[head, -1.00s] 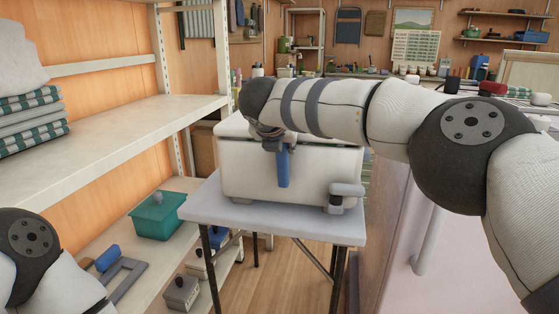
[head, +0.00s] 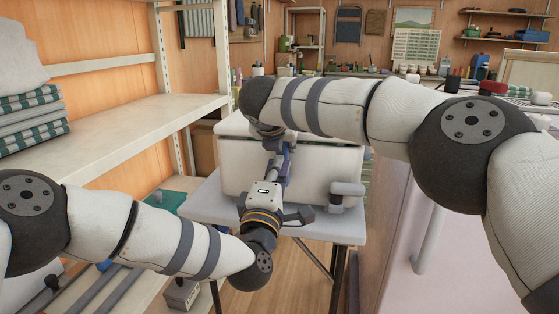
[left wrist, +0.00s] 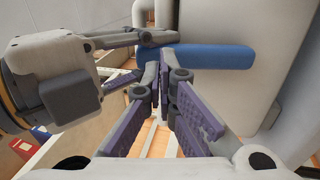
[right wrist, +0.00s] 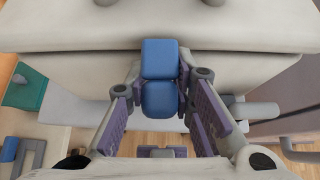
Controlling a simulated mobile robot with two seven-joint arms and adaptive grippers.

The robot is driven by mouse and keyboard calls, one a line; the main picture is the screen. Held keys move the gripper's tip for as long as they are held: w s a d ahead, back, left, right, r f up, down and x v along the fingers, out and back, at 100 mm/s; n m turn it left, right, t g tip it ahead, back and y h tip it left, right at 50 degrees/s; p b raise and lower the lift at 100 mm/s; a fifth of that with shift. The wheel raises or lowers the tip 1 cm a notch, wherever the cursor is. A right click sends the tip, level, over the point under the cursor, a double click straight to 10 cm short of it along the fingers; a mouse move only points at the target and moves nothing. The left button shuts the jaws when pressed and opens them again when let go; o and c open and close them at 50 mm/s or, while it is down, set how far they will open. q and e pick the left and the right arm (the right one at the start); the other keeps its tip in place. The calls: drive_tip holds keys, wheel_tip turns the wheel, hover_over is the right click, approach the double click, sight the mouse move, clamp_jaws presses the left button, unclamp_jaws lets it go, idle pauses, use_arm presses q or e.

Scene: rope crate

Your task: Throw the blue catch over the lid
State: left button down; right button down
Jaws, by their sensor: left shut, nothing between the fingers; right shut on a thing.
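The pale crate (head: 325,172) stands on a small grey table, and its lid (right wrist: 70,25) lies on top. The blue catch (right wrist: 160,98) hangs at the crate's front, just below the lid's edge. It crosses the left wrist view as a blue bar (left wrist: 210,57). My right gripper (right wrist: 164,88) is shut on the blue catch, with one finger on each side. In the head view its arm hides part of the lid. My left gripper (left wrist: 163,78) is shut and empty, its fingertips close to the catch; I cannot tell whether they touch.
The table (head: 340,228) has a narrow bare front edge. A grey fitting (head: 347,188) sticks out at the crate's lower right. Shelves (head: 130,125) stand at the left, with a teal box (right wrist: 25,88) on a low one. A pale counter stands at the right.

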sight(279, 154)
drive_tip(key=shift+a+f, duration=0.1)
use_arm(q)
drive_tip(key=shift+x, duration=1.15)
drive_tip(key=shift+f, duration=0.1)
drive_tip(key=shift+w+d+r+g, duration=0.1)
drive_tip(key=shift+w+r+g, duration=0.3)
drive_tip(key=shift+w, duration=0.35)
use_arm(e)
drive_tip(key=shift+s+a, duration=0.1)
drive_tip(key=shift+a, duration=0.1)
drive_tip(key=c, duration=1.4)
unclamp_jaws()
use_arm(q)
drive_tip(key=shift+y, duration=0.3)
use_arm(e)
drive_tip(key=shift+o, duration=0.2)
drive_tip(key=shift+d, duration=0.15)
